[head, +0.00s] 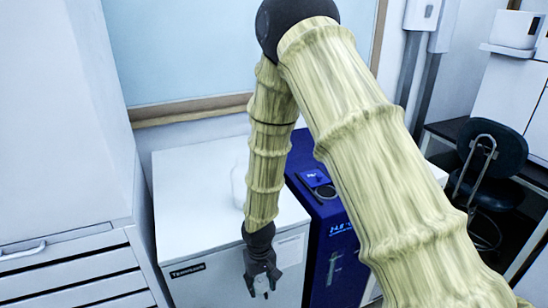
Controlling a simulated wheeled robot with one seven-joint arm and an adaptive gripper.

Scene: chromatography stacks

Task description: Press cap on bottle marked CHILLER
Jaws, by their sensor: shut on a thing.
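My gripper (262,284) points down in front of the white cabinet's front face, at the bottom of the head view. It is shut on a small pale thing, taken to be the cap (265,294), which shows only partly between the dark fingers. A white bottle (238,186) stands on the white cabinet top, behind my forearm and partly hidden by it. Its marking and its mouth cannot be read clearly. The gripper is lower and nearer than the bottle, apart from it.
The white cabinet (188,172) has a dark label on its front. A blue unit (333,262) with a lit display stands right of it, partly hidden by my arm. White drawers (70,270) stand at left, a dark chair (492,150) at right. The cabinet top's left part is clear.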

